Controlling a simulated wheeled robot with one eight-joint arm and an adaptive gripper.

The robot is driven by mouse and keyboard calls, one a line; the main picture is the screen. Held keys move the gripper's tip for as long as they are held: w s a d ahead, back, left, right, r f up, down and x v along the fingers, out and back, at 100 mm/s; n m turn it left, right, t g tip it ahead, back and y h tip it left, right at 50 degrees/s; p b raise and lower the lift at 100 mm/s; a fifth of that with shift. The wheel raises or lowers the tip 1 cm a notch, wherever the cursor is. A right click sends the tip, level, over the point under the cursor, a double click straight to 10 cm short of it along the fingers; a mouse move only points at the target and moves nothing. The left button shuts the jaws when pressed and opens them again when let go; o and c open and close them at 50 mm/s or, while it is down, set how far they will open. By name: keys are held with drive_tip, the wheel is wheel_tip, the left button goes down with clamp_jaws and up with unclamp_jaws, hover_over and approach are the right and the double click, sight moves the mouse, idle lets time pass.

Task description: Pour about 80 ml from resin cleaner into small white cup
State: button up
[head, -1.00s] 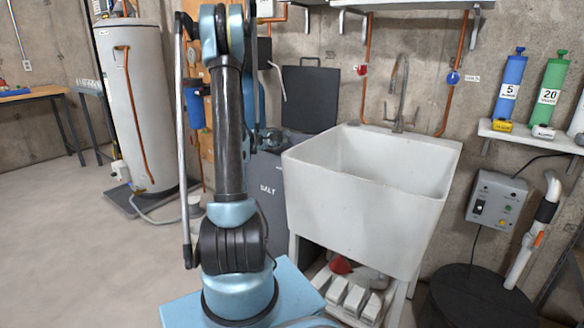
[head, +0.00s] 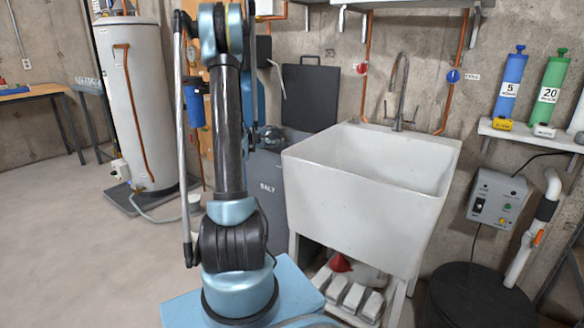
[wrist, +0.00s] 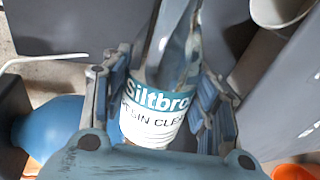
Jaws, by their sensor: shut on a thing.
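My gripper (wrist: 160,98) is shut on the resin cleaner (wrist: 152,122) in the wrist view. Its fingers press on both sides of the bottle. The bottle has a white and teal label reading "Siltbro" and part of "RESIN CLEANER"; its top narrows away from the camera. A white, round-rimmed vessel (wrist: 278,10), which looks like the small white cup, is cut off at the top right of the wrist view, apart from the bottle. In the head view my arm hides most of the gripper, and the bottle cannot be made out. I cannot see liquid flowing.
A grey salt bin (head: 268,200) stands behind my arm, with a dark panel (head: 310,98) beside it. A white utility sink (head: 365,215) is to its right. A water heater (head: 137,105) stands at left. Open floor (head: 80,240) lies at left. A blue rounded object (wrist: 48,130) is left of the gripper.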

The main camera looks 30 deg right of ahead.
drive_tip(key=shift+w+a+m+p, duration=0.2)
drive_tip(key=shift+w+m+p, duration=0.35)
drive_tip(key=shift+p, duration=0.35)
idle(1.4)
drive_tip(key=n, duration=0.2)
drive_tip(key=shift+w+a+r+n, duration=0.1)
drive_tip(key=shift+w+a+n, duration=0.15)
drive_tip(key=shift+n, duration=0.1)
drive_tip(key=shift+w+a+n+g+h, duration=0.1)
drive_tip(key=shift+w+n+g+h, duration=0.2)
drive_tip(key=shift+n+g, duration=0.2)
drive_tip(key=shift+s+r+n, duration=0.3)
drive_tip(key=shift+r+n, duration=0.2)
drive_tip(key=shift+n, duration=0.2)
drive_tip(key=shift+b, duration=0.3)
idle(0.6)
